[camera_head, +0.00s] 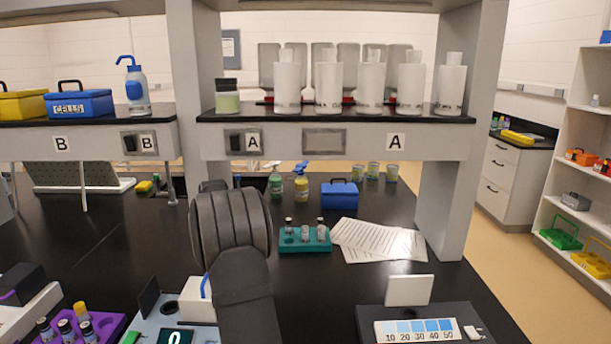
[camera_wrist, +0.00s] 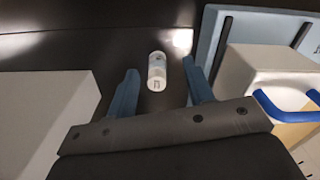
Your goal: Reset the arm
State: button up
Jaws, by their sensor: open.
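My gripper (camera_wrist: 160,92) is open in the wrist view, with its two blue-grey fingers apart. Nothing is held between them. A small white bottle (camera_wrist: 157,71) lies or stands on the black bench beyond the fingertips; I cannot tell whether it is upright. In the head view my dark arm rises in the middle foreground, and the gripper itself is hidden there.
A white box with a blue handle (camera_wrist: 280,75) is close on the right, and a pale block (camera_wrist: 45,125) on the left. The head view shows a purple rack (camera_head: 104,326), a teal rack (camera_head: 304,246), papers (camera_head: 385,243) and a colour chart (camera_head: 417,330).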

jog(key=s+d+r, duration=0.2)
jog(key=d+r, duration=0.3)
jog(key=d, duration=0.3)
jog(key=s+a+r, duration=0.1)
jog(key=s+a, duration=0.4)
jog(key=a, duration=0.4)
jog(key=s+a+r, duration=0.1)
jog(key=s+a, duration=0.5)
jog(key=a, duration=0.4)
notch_tip(320, 180, down, 8)
jog(key=shift+s+a+r, duration=0.1)
jog(key=shift+a+r, duration=0.05)
jog(key=shift+r, duration=0.1)
jog(key=shift+f, duration=0.65)
